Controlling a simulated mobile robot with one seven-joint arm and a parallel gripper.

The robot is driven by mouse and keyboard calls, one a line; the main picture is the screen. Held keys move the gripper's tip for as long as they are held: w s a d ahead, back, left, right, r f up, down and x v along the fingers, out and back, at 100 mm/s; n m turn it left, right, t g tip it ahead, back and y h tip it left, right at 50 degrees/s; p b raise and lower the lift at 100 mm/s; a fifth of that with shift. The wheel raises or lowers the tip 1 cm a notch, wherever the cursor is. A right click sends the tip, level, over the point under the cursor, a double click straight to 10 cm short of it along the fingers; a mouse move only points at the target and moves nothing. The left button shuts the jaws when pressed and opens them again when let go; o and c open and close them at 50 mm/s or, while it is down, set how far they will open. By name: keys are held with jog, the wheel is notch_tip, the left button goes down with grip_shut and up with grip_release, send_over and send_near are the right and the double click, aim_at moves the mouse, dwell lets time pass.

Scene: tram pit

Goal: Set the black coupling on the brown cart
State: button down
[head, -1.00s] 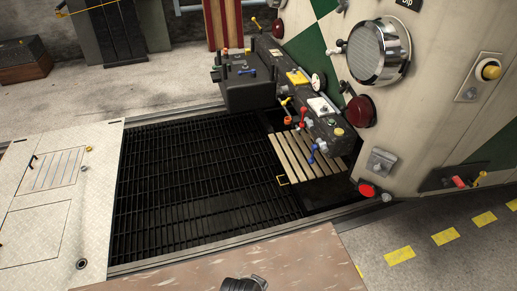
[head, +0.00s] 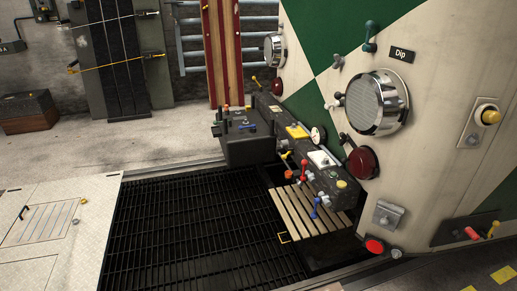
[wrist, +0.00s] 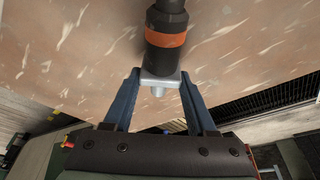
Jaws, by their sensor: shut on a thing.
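In the wrist view, my gripper (wrist: 160,76) has its two blue fingers on either side of the grey end plate of the black coupling (wrist: 165,58) and is shut on it. The coupling has an orange band and runs out of the top of the picture. Behind it is the brown, pale-flecked top of the brown cart (wrist: 75,60). I cannot tell whether the coupling touches that top or is held above it. The cart, coupling and gripper are not in the head view.
The head view shows a dark pit grating (head: 190,230) with a slatted wooden board (head: 305,210) at its right. A dark control unit (head: 250,140) with coloured levers stands beside the green and cream panel (head: 430,50). A wooden box (head: 28,112) is at far left.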

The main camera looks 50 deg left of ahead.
jog(key=shift+f+b, duration=0.3)
jog(key=shift+f, duration=0.3)
jog(key=shift+c, duration=0.6)
grip_release()
jog(key=p+v, duration=0.3)
jog(key=v, duration=1)
